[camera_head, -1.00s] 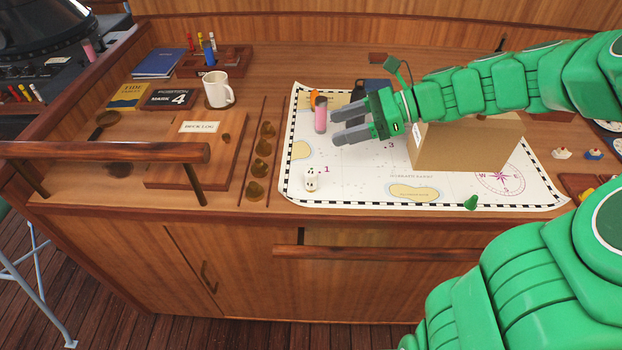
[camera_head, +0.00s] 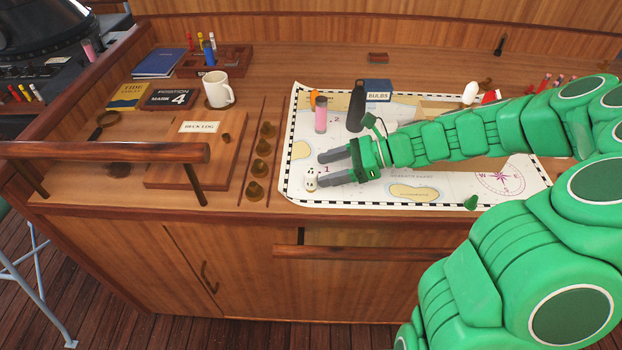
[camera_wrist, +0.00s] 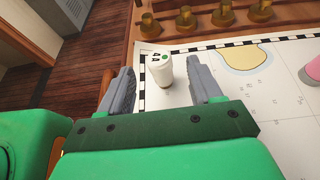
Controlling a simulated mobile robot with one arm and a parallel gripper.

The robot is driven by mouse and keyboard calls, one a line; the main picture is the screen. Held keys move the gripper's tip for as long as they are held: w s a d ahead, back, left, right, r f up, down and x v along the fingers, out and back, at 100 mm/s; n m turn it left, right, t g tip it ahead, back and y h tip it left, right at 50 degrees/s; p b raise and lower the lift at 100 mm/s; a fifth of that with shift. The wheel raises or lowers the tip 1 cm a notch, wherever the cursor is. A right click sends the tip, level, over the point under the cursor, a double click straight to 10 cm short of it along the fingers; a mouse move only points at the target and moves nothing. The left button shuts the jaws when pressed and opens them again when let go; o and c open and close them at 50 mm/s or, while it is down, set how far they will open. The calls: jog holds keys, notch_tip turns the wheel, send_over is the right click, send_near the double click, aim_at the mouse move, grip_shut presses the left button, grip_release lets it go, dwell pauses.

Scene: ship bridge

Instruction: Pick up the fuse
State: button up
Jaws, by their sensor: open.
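The fuse is a small white upright cylinder (camera_head: 311,179) with dark marks, near the left front corner of the chart. In the wrist view the fuse (camera_wrist: 160,70) shows a green dot on its top and stands in the gap between the two fingers. My gripper (camera_head: 323,170) is open, with grey fingers pointing left. In the head view its tips are just right of the fuse, the lower one close to it or overlapping it. The fingers (camera_wrist: 162,76) have clear space beside the fuse. I cannot tell whether they touch it.
A pink cylinder (camera_head: 321,115) and a dark bottle-like thing (camera_head: 356,108) stand on the chart (camera_head: 297,130) behind my gripper. Several brass pegs (camera_head: 262,148) stand in a row left of the fuse. A wooden rail (camera_head: 110,151) lies further left. My arm hides part of a cardboard box.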

aim_at(311, 176)
jog(key=shift+f+x, duration=0.15)
jog(key=shift+x, duration=1.15)
jog(key=shift+f+x, duration=0.15)
jog(key=shift+x, duration=1.15)
jog(key=shift+d, duration=0.2)
jog(key=c, duration=1)
